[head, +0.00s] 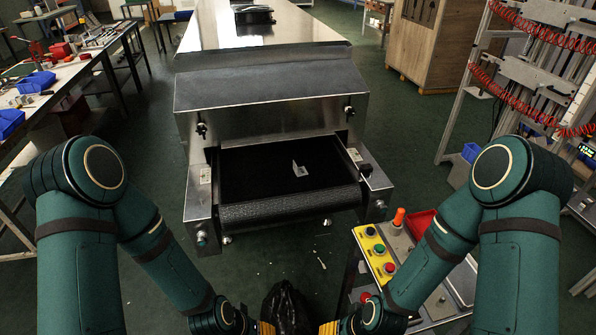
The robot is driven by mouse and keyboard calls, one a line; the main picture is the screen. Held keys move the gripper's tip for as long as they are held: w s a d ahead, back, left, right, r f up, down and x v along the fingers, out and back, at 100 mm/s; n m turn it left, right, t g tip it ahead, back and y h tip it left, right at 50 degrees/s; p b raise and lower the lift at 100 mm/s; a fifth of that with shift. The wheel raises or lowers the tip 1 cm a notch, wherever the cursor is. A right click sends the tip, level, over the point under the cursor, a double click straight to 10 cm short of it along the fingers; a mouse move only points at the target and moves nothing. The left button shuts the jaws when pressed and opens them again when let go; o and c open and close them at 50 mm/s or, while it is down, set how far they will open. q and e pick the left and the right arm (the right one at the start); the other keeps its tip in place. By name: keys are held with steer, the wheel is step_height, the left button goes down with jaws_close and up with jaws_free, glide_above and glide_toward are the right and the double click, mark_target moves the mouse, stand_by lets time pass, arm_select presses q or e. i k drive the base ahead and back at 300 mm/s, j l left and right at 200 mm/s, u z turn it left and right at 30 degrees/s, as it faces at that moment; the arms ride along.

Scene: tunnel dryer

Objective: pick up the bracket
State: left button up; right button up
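The bracket (300,170) is a small, light metal angle piece. It lies on the dark belt (250,180) at the mouth of the tunnel dryer (265,95), a little right of the belt's middle. My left gripper (265,328) and my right gripper (328,328) show only as yellowish-orange parts at the bottom edge of the head view. Both are well short of the belt and apart from the bracket. Their fingertips are cut off by the frame, so I cannot tell whether they are open or shut.
A control box with a yellow button panel (374,253) stands right of the dryer's front, with a red tray (421,223) beside it. A black bag (286,307) is on the floor between my arms. Workbenches stand left, a rack with red coiled hoses (535,75) right.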

mark_target(300, 171)
steer(key=i+j+z, duration=0.2)
steer(key=j+z, duration=0.25)
steer(key=i+j+z, duration=0.1)
steer(key=j+z, duration=0.8)
steer(key=i+j, duration=0.05)
